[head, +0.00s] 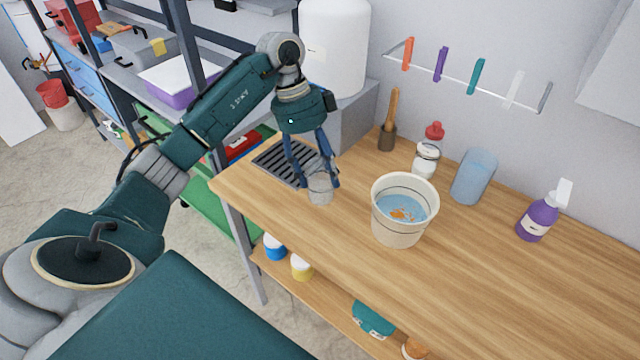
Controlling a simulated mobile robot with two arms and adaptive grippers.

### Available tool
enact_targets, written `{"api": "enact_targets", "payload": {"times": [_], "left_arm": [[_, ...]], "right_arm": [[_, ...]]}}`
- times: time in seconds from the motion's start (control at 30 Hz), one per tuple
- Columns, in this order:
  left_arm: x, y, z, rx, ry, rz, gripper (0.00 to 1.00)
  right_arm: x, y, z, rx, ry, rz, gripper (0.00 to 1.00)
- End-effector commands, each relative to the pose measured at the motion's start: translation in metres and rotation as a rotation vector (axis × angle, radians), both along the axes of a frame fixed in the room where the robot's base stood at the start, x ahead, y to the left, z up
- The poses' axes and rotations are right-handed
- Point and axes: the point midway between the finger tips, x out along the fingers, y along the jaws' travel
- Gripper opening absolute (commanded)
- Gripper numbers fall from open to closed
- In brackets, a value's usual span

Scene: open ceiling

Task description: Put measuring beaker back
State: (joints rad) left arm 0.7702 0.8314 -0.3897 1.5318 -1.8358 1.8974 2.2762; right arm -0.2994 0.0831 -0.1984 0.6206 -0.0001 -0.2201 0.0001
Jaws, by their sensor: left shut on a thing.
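My left gripper (315,174) points down over the left end of the wooden counter. It is shut on a small clear measuring beaker (321,190), with its blue fingers around the beaker's upper part. The beaker is upright, at the right edge of a dark drain grate (272,163). I cannot tell whether its base touches the counter. My right gripper is not in view.
A white bucket (397,232) with water and orange bits stands right of the beaker. Behind are a brush holder (387,138), a red-capped bottle (427,158), a blue clear container (473,178) and a purple bottle (537,222). The front counter (480,285) is clear.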

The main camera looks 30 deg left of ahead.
Motion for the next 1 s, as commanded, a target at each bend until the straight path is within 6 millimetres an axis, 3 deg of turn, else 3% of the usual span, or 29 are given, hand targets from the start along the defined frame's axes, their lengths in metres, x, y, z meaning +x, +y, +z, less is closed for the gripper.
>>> {"api": "enact_targets", "payload": {"times": [0.23, 0.47, 0.73, 0.77, 0.8, 0.83, 1.0], "left_arm": [[0.0, 0.0, -0.018, 0.0, 0.001, 0.001, 0.25], [0.0, 0.0, -0.05, -0.001, 0.001, 0.001, 0.25], [0.001, 0.0, -0.052, 0.001, -0.002, 0.0, 0.25], [0.001, 0.0, -0.052, 0.0, -0.002, 0.0, 0.6], [0.001, 0.0, -0.052, 0.0, -0.002, 0.0, 0.68], [0.001, 0.0, -0.052, 0.0, -0.002, 0.0, 0.73], [0.001, 0.0, -0.052, 0.0, -0.002, 0.001, 0.75]], "right_arm": [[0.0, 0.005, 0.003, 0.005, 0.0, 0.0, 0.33], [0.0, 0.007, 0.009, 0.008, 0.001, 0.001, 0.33], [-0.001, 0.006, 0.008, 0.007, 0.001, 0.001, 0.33], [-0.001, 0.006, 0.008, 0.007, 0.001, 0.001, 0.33], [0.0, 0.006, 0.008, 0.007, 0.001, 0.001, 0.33], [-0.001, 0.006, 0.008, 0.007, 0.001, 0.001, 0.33], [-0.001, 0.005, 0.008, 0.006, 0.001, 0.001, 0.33]]}}
